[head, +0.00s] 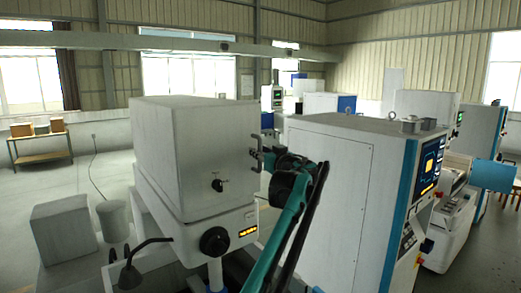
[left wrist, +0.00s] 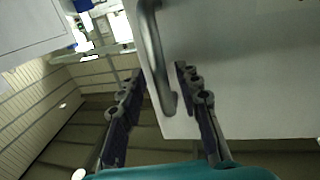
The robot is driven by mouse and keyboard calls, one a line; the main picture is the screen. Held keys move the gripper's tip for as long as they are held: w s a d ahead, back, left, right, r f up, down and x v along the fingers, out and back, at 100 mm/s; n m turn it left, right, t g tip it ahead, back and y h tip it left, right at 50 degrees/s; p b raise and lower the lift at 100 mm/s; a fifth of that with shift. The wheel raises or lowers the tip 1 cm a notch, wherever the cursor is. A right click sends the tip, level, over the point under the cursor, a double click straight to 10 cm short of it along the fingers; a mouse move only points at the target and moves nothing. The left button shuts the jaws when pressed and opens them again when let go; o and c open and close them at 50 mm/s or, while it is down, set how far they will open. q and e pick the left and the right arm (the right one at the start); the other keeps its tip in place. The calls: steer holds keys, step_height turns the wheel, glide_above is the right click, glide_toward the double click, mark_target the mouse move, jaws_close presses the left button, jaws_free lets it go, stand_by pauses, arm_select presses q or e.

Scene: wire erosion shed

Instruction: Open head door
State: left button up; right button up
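The head door (head: 222,150) is the pale front face of the big box-shaped machine head, and it looks flush with the box. Its metal bar handle (head: 257,149) stands at the door's right edge. In the left wrist view the handle (left wrist: 153,55) hangs down between my fingers, beside the pale door panel (left wrist: 245,65). My left gripper (head: 264,158) is at the handle; in the left wrist view its two fingers (left wrist: 160,85) are spread, one on each side of the bar, with gaps visible. My right gripper is not in view.
A tall white cabinet (head: 325,190) with a blue-edged control screen stands close to the right of my left arm. A black round knob (head: 214,241) sits below the door. A bent black lamp (head: 133,270) is at lower left. Open floor lies at far left.

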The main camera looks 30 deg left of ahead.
arm_select(q)
steer(key=shift+s+a+r, duration=0.1)
steer(key=shift+s+a, duration=0.05)
jaws_close()
